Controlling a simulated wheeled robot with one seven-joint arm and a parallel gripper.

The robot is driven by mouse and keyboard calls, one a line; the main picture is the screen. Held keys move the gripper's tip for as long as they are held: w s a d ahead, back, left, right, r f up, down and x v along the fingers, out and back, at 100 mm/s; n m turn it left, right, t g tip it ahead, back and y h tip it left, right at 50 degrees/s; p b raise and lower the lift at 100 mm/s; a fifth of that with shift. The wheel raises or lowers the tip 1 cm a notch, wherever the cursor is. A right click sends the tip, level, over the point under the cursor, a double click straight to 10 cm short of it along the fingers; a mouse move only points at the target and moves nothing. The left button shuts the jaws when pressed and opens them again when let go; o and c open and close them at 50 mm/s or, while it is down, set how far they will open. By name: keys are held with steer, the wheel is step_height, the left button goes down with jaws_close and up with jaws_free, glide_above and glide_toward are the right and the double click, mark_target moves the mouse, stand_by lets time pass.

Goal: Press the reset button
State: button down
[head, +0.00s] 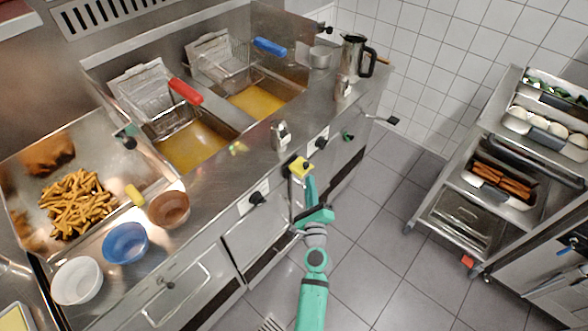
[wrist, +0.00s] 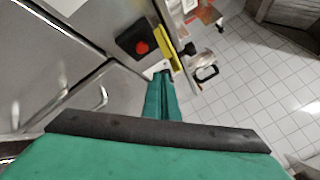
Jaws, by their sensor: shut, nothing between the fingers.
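A small yellow box (head: 300,167) sits at the front edge of the fryer counter in the head view. In the wrist view, the box (wrist: 168,47) has a black face with a round red button (wrist: 142,47). The red button cannot be made out in the head view. My gripper (head: 310,178) is shut and empty, with its fingertips just below and beside the box. In the wrist view, the green fingers of my gripper (wrist: 163,78) end close to the box's lower edge, off the red button. I cannot tell whether they touch the box.
Black knobs (head: 257,198) stick out from the counter front. The counter holds fryer baskets, a tray of fries (head: 79,203), bowls (head: 125,243) and a metal jug (head: 354,57). A food trolley (head: 455,215) stands at right. The tiled floor between is clear.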

steer(key=shift+w+a, duration=0.5)
steer(key=shift+a, duration=0.3)
steer(key=shift+w+a, duration=0.5)
steer(key=shift+a, duration=0.25)
steer(key=shift+w+d, duration=0.1)
stand_by(0.4)
stand_by(0.4)
steer(key=shift+w+a, duration=0.3)
